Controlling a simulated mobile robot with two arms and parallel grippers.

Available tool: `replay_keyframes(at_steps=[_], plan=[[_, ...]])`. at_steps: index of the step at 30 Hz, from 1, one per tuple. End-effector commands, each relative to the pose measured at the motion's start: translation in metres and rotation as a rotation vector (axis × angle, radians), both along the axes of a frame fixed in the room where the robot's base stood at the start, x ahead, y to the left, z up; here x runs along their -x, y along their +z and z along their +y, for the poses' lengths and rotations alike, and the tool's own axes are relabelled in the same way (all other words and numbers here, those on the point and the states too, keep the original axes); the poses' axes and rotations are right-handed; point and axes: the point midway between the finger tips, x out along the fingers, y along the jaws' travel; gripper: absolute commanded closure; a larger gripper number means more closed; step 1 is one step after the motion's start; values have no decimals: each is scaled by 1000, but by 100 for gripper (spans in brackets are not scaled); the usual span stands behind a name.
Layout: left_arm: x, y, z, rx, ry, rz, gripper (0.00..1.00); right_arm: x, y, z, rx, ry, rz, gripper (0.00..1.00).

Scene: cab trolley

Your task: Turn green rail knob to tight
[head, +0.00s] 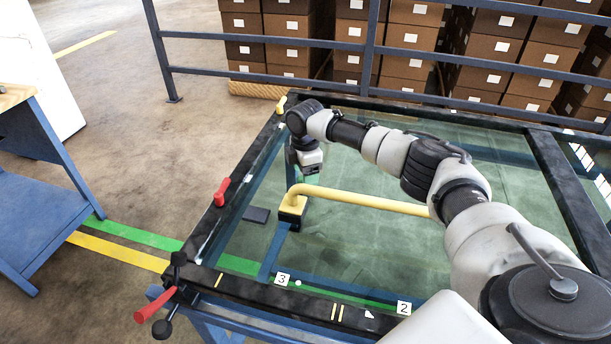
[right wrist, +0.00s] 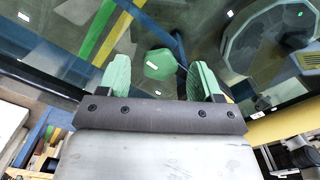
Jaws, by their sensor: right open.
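My right gripper (head: 308,170) hangs over the glass-topped trolley, near the yellow tube's bend. In the right wrist view its two green fingers (right wrist: 170,72) stand apart with nothing between their pads. A green, many-sided knob (right wrist: 158,64) with a small white mark shows beyond the fingertips, nearer the left finger. I cannot tell how far below the fingers it lies. In the head view I cannot make the knob out apart from the green fingers. My left gripper is in neither view.
A yellow tube (head: 365,201) crosses beside the gripper. A red handle (head: 221,192) sits on the black left rail, and a red lever (head: 155,305) at the front-left corner. A dark flat block (head: 256,215) lies near the left rail. Blue railing (head: 270,77) stands behind.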

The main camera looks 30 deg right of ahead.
Motion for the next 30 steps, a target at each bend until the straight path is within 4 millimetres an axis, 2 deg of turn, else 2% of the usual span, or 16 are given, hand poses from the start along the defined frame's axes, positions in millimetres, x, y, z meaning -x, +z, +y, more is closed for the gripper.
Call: replay_keyframes(at_steps=[4, 13, 23, 30], plan=[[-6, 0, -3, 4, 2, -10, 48, 0, -11, 0, 1, 0, 1, 35], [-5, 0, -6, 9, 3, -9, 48, 0, -13, 0, 1, 0, 0, 35], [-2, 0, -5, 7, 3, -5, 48, 0, -13, 0, 1, 0, 0, 84], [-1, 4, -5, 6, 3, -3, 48, 1, -12, 0, 0, -23, 2, 84]])
